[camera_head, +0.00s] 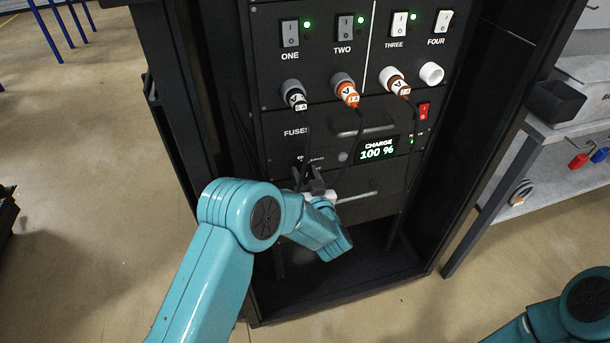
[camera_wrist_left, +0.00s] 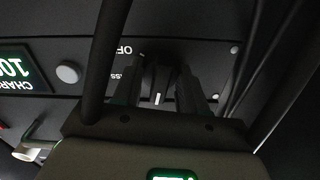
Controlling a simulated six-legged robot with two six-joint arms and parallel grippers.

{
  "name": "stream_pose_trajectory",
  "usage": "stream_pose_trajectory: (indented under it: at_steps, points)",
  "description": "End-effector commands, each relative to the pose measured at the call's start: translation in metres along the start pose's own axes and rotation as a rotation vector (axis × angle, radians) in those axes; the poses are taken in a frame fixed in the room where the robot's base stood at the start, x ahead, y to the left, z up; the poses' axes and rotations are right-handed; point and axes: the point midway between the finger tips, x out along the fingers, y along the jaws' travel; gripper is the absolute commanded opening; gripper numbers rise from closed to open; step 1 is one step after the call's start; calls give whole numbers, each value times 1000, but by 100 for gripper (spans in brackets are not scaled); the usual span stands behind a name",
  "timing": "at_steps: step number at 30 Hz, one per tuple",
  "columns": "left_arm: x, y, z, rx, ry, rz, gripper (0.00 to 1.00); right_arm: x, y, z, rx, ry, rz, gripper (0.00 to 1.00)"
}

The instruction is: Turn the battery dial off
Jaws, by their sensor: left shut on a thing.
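The battery dial (camera_wrist_left: 158,78) is a black knob with a short white mark on the dark panel, in the left wrist view. My left gripper (camera_wrist_left: 158,88) has a finger on each side of the dial and is shut on it. Part of an "OF…" label shows beside it. In the head view my left gripper (camera_head: 312,182) is at the lower panel, left of the charge display (camera_head: 378,149), and hides most of the dial. The display is lit and reads "CHARGE 100 %". My right gripper is out of view.
Above are rocker switches (camera_head: 343,26) labelled ONE to FOUR, with green lights by three. Several plugs (camera_head: 347,92) have cables hanging near my left gripper. A grey bench (camera_head: 545,150) stands right of the rack.

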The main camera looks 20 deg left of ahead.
Motion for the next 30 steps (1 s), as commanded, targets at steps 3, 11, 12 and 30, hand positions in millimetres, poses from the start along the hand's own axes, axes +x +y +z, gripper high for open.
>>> stream_pose_trajectory:
  at_steps: [3,11,12,30]
  points:
    - [0,0,0,96,-2,-1,11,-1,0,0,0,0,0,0]
    - [0,0,0,343,-2,-1,11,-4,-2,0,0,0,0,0]
    - [0,0,0,381,-2,0,11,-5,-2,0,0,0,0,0]
    - [0,1,0,952,-3,1,11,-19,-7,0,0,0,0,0]
